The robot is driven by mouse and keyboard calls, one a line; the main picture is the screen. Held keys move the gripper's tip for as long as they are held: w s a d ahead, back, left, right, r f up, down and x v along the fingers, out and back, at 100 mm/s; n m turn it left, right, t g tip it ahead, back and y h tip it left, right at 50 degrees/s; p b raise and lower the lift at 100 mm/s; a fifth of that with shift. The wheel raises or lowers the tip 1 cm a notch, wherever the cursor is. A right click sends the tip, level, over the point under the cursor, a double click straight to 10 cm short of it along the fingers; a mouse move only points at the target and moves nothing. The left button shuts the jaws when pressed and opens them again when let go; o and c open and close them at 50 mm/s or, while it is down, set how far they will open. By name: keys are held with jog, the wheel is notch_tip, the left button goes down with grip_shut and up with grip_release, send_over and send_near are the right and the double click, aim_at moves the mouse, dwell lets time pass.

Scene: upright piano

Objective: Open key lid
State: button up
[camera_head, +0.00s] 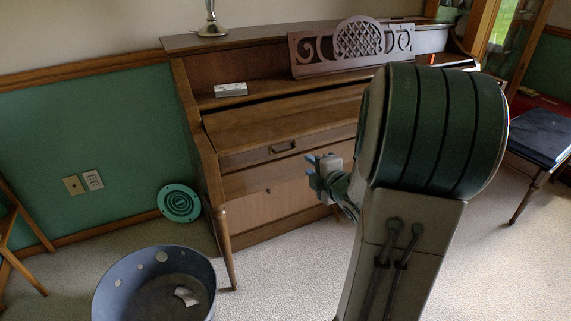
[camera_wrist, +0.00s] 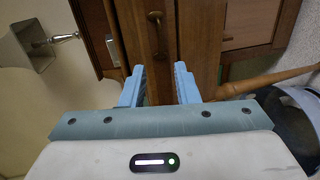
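The brown key lid (camera_head: 245,125) of the upright piano lies closed, and no keys show. A dark handle (camera_head: 283,147) sits on its front face. In the wrist view the handle (camera_wrist: 156,33) is beyond the fingertips, near the top, and the lid's wood front (camera_wrist: 142,40) runs up the picture. My gripper (camera_head: 317,168) is in front of the piano, a little right of and below the handle in the head view. The wrist view shows my gripper (camera_wrist: 160,78) open, with two blue fingers apart and nothing held between them. It appears clear of the handle.
A music stand (camera_head: 345,48) and a small white box (camera_head: 230,90) rest on the piano. A lamp base (camera_head: 211,28) stands on top. A blue-grey bin (camera_head: 110,290) is on the floor at front left. A dark-seated chair (camera_head: 540,135) stands right.

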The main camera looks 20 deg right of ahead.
jog(key=b+x, duration=0.2)
jog(key=x, duration=1.2)
jog(key=shift+a, duration=0.1)
jog(key=shift+s, duration=0.1)
grip_shut()
